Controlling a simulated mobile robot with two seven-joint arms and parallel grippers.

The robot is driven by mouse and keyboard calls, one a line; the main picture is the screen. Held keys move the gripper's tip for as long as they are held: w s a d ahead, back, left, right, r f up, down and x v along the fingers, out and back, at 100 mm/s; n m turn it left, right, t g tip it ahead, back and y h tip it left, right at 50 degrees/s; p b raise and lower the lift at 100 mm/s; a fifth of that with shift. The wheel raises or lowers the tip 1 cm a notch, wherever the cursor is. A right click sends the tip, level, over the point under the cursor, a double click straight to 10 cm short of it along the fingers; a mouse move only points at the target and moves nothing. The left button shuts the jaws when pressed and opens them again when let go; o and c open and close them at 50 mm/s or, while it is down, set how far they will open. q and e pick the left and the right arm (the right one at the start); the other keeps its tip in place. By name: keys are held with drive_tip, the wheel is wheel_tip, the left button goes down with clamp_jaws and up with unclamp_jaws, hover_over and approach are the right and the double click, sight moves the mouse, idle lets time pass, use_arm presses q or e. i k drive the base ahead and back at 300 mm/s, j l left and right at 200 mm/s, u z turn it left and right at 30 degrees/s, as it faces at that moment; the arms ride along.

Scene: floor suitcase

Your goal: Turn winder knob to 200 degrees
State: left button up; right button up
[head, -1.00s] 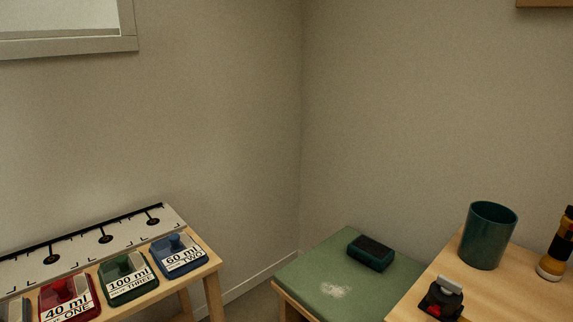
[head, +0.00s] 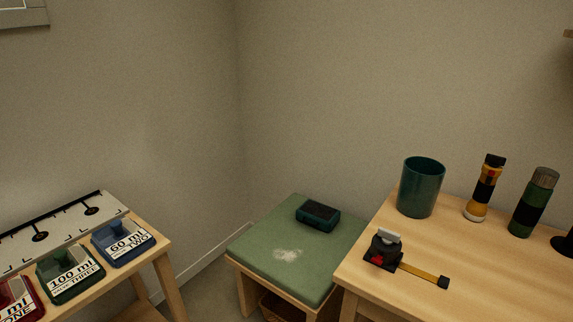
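A small black and red device (head: 382,254) with a light grey piece (head: 390,235) on top sits near the front left of the wooden table at right. A yellow strip (head: 424,274) with a dark end runs from it to the right across the tabletop. It may be the winder, but no knob or angle marking can be made out at this size. Neither of my grippers is in view.
Behind the device stand a dark green cup (head: 420,188), a yellow and black flashlight (head: 484,190) and a green cylinder (head: 533,204). A green-topped stool (head: 265,245) holds a dark block (head: 318,215). Labelled trays (head: 122,243) sit on the left bench. The table's front is mostly clear.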

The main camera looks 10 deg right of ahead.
sight(389, 238)
drive_tip(key=i+j+z, duration=0.15)
drive_tip(key=i, duration=0.25)
drive_tip(key=i+j+z, duration=0.15)
drive_tip(key=i, duration=0.25)
drive_tip(key=z, duration=1.3)
